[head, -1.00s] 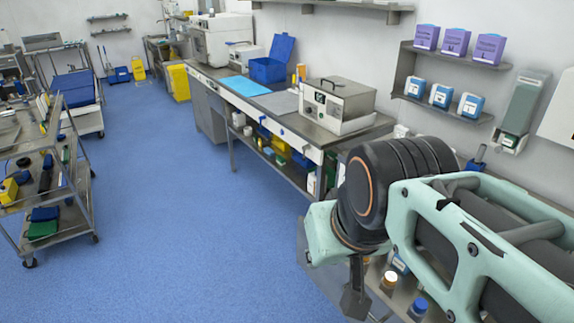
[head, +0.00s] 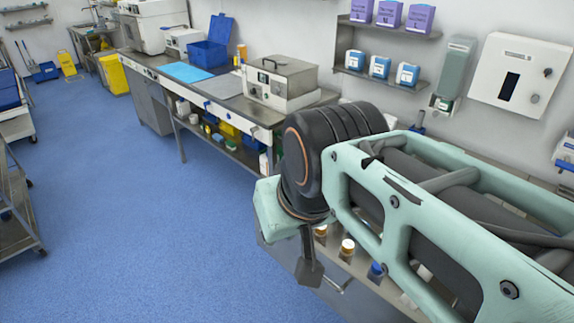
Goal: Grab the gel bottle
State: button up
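I cannot tell which thing is the gel bottle. Small bottles stand on the counter partly behind my arm: two with orange caps (head: 347,247) and one with a blue cap (head: 377,270). White-and-blue containers (head: 379,67) stand on the lower wall shelf. My gripper (head: 308,268) points down at the end of my arm, left of the small bottles in the picture. Only a dark finger part shows, so its opening is unclear. I see nothing held in it.
A long bench (head: 205,90) with a steel box device (head: 282,80) and a blue bin (head: 207,53) runs along the wall. A grey-green dispenser (head: 456,68) and a white wall unit (head: 515,75) hang at right.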

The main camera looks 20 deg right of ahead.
aim_at(404, 299)
jog(key=z, duration=1.95)
